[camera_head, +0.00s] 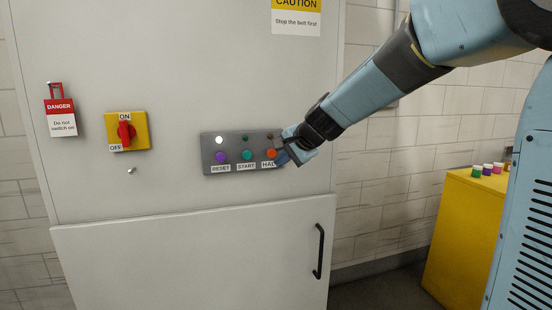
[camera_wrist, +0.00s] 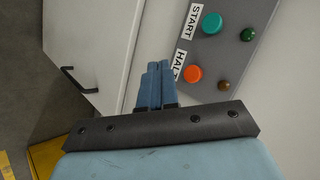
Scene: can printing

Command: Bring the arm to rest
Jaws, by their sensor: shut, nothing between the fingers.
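My arm reaches from the upper right to the cabinet front in the head view. My gripper (camera_head: 284,157) is shut and empty. It is at the right end of the grey button panel (camera_head: 208,156) and partly hides the HALT label. In the wrist view the two blue fingers (camera_wrist: 155,85) lie together beside the orange HALT button (camera_wrist: 193,74). Whether the fingertips touch the panel, I cannot tell. The HALT button also shows in the head view (camera_head: 271,154).
A red switch (camera_head: 125,131), a danger tag (camera_head: 60,117) and a black door handle (camera_head: 319,251) are on the cabinet. A yellow block (camera_head: 455,245) bearing small pots stands right.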

